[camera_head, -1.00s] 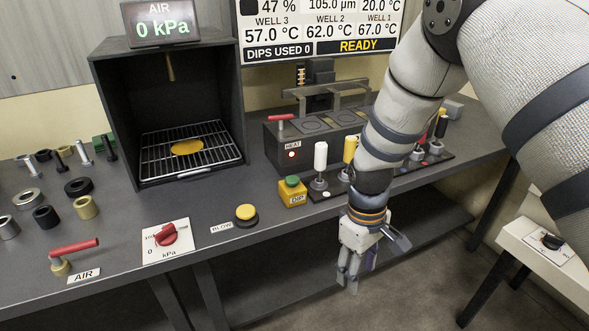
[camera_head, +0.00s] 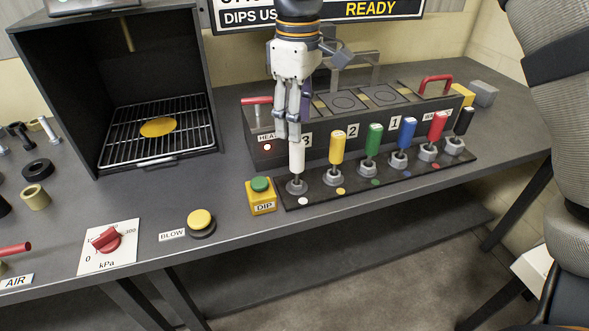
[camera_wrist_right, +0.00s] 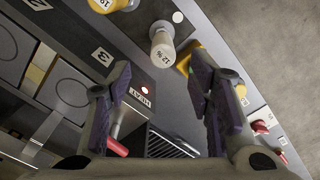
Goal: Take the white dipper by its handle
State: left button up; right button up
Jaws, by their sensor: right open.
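The white dipper (camera_head: 297,165) stands upright in a grey hex nut base at the left end of the dipper row, beside a white dot. In the right wrist view its handle (camera_wrist_right: 163,48) is marked "12 %" and lies beyond the fingertips, between them sideways. My right gripper (camera_head: 287,135) is above the white dipper in the head view, fingers pointing down, their tips near the handle's top. In the wrist view the right gripper (camera_wrist_right: 160,75) is open, with nothing between its fingers. My left gripper is in neither view.
Yellow (camera_head: 337,148), green (camera_head: 373,140), blue, red and black dippers stand in a row to the right. The heater box (camera_head: 262,125) is behind the row. The yellow DIP box with a green button (camera_head: 261,196) is close at left.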

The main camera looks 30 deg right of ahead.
aim_at(297, 159)
jog(key=f, duration=0.9)
jog(key=shift+s+a+f, duration=0.1)
jog(key=shift+s+f, duration=0.1)
grip_shut()
